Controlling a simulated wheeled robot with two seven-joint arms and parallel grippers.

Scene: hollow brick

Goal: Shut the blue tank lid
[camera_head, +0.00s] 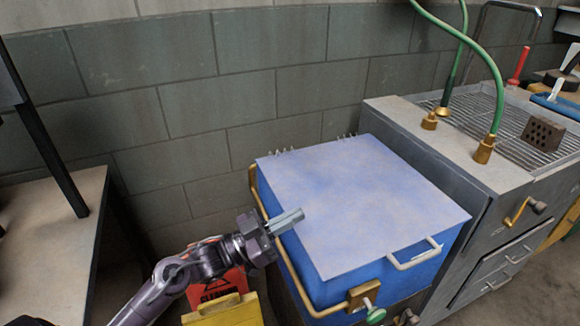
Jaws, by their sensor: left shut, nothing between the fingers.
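The blue tank (350,290) stands in the middle right. Its flat, pale blue lid (370,200) lies over the top, looking level or nearly so. I cannot tell whether a small gap is left under its edge. A white handle (414,256) sits at the lid's front right. Hinge-like metal bits (281,151) show along the back edge. My left gripper (298,214) is shut and empty, at the lid's left edge. Its fingertips overlap the edge in the picture; I cannot tell whether they touch it. My right gripper is not in view.
A grey sink unit (455,165) with green hoses stands close on the right. A table (50,235) is at left.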

